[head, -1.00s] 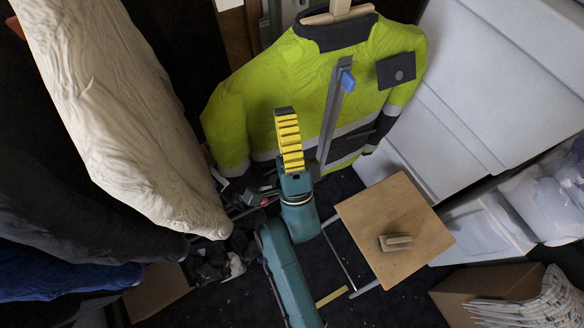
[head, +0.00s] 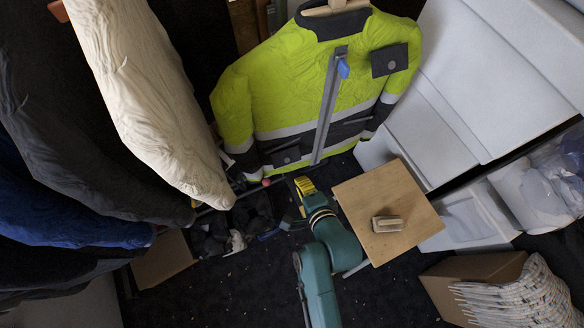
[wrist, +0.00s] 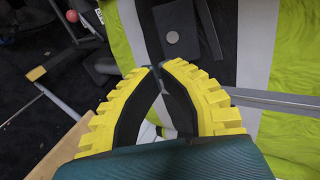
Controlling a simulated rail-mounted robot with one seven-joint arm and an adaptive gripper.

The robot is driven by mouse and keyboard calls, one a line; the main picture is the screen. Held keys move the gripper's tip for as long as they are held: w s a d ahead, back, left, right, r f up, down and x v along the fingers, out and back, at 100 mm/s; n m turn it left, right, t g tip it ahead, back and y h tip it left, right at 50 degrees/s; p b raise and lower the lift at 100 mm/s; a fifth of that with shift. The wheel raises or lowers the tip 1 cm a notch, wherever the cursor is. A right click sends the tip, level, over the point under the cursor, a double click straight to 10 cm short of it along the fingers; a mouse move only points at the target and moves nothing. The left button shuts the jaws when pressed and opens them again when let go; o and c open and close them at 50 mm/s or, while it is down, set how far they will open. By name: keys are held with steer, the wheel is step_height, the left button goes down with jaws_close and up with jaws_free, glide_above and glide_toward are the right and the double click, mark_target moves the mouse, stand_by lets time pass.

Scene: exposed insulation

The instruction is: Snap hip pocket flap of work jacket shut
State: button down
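A yellow-and-dark work jacket (head: 290,90) hangs on a wooden hanger. Its dark hip pocket flap (head: 287,156) is at the lower left of the jacket in the head view. In the wrist view the flap (wrist: 192,24) carries a round grey snap (wrist: 172,37) and lies just beyond my fingertips. I cannot tell whether the snap is fastened. My gripper (head: 304,183) is low in front of the jacket hem. In the wrist view its yellow fingers (wrist: 158,68) meet almost tip to tip, with nothing between them. The fingertips appear apart from the flap.
A wooden stool (head: 390,210) with a small brush-like block (head: 387,223) stands to the right of my arm. A pale garment (head: 150,100) hangs at left. White bins (head: 430,130) line the right side. A cardboard box (head: 470,285) is at lower right.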

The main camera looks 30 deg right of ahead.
mark_target(286, 157)
steer(key=b+x, duration=0.3)
steer(key=x, duration=0.5)
steer(key=shift+w+f, duration=0.2)
steer(key=shift+w, duration=0.1)
